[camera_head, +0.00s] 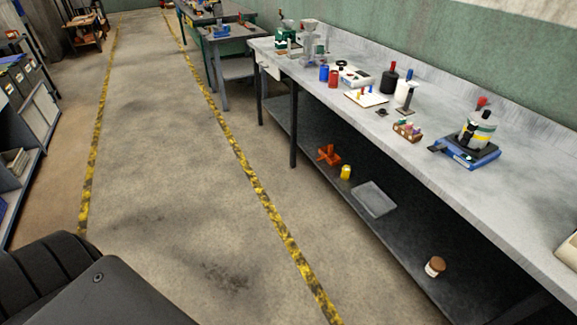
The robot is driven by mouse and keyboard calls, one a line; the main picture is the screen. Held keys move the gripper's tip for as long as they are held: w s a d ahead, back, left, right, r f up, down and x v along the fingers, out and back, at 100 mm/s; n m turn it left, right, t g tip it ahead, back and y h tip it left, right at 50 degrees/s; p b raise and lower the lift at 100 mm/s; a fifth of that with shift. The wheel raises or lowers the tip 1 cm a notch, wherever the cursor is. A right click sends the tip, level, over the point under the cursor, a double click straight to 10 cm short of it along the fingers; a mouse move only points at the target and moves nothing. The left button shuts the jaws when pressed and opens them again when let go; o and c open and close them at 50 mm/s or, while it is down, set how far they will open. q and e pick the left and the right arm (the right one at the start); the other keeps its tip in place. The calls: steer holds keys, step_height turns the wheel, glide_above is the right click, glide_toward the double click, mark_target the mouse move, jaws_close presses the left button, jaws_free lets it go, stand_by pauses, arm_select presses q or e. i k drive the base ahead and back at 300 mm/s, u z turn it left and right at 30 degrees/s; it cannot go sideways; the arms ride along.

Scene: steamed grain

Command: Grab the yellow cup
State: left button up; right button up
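A small yellow cup (345,172) stands on the dark lower shelf of the long workbench, under the grey top. An orange-red cross-shaped object (329,155) is just left of it, and a grey translucent tray (374,199) is to its right. Neither of my grippers shows in the head view. A dark part of my own body fills the lower left corner.
The bench top (447,178) overhangs the lower shelf (405,240). A brown-lidded jar (435,266) stands farther right on the shelf. A blue device (467,152) and several containers stand on top. The floor (190,190) before the bench is clear.

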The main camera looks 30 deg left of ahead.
mark_target(346, 169)
steer(key=u, duration=0.95)
steer(key=k, duration=0.6)
steer(key=u, duration=0.65)
steer(key=i, duration=1.45)
steer(key=z, duration=0.8)
steer(key=i, duration=0.9)
steer(key=z, duration=1.4)
steer(key=i, duration=0.5)
steer(key=z, duration=0.5)
